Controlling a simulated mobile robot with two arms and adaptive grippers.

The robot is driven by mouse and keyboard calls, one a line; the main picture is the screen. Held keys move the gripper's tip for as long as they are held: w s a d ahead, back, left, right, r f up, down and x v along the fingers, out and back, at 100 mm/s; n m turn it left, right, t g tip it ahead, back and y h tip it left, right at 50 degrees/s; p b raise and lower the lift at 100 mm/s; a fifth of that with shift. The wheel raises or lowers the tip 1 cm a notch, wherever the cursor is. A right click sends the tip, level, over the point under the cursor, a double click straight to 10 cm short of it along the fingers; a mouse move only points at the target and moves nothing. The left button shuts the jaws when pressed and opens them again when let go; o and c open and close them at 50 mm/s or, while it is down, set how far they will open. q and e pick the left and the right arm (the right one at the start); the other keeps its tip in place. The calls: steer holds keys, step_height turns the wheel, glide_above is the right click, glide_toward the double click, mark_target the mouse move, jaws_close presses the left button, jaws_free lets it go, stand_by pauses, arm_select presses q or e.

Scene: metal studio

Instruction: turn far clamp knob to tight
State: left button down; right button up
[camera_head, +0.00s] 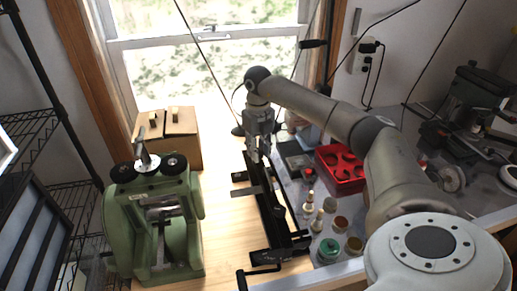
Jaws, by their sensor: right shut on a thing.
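A long black clamp fixture (274,222) lies on the wooden bench, running away from me, with flat crossbars along its length. My right gripper (258,156) points down at the fixture's far end. Its fingers are shut on the far clamp knob, which the fingers mostly hide. I cannot read the knob's angle or any tight mark. A dark handle (252,277) sticks out at the fixture's near end, apart from the gripper. My left gripper is not in view.
A green machine (122,215) with black knobs stands left of the fixture. A cardboard box (181,133) sits behind it. Right of the fixture are a red tray (341,171), small bottles and jars, including a green-lidded jar (328,249). Bare bench (222,225) shows between the machine and fixture.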

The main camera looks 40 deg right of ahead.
stand_by(0.3)
steer(key=o, duration=1.1)
step_height(320, 180, up, 12)
steer(key=shift+r, duration=0.1)
